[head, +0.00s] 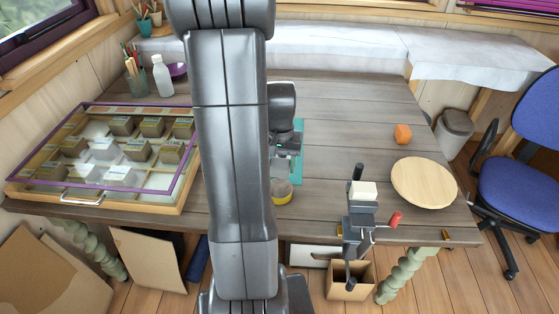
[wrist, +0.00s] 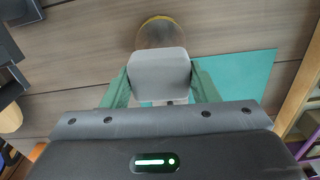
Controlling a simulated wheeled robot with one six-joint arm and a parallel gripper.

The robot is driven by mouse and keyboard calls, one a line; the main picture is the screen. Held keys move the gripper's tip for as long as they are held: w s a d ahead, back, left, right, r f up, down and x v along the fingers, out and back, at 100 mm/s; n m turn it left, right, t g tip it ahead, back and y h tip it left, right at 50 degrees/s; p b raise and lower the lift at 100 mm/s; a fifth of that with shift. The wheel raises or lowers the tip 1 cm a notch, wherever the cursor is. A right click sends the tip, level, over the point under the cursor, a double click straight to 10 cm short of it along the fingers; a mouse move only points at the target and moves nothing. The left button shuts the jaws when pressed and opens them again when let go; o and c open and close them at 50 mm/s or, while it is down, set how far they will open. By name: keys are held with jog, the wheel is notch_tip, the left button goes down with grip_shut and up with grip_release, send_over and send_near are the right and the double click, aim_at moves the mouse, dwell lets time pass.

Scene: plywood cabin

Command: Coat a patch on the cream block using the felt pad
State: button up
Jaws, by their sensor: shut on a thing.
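The cream block (head: 363,189) is clamped in a dark vise (head: 361,215) at the table's front edge, right of my arm. My gripper (head: 284,155) is over the teal mat (head: 297,160) at the table's middle, left of and behind the vise. In the wrist view my gripper (wrist: 160,88) has its green fingers shut on a light grey block-shaped thing, which I take to be the felt pad (wrist: 158,68). A round tin (head: 280,191) is just in front of it. In the wrist view the pad overlaps the tin (wrist: 155,32); whether they touch cannot be told.
A glass-lidded case (head: 98,196) fills the table's left side.

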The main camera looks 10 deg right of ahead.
aim_at(279, 188)
jog(key=shift+f+b, duration=2.15)
jog(key=shift+f, duration=0.75)
jog(key=shift+a+f+b, duration=0.1)
jog(key=shift+f+b, duration=0.3)
jog(key=shift+f, duration=0.15)
jog(key=shift+r+p, duration=2.8)
jog(key=shift+r, duration=0.8)
jog(key=shift+f, duration=0.1)
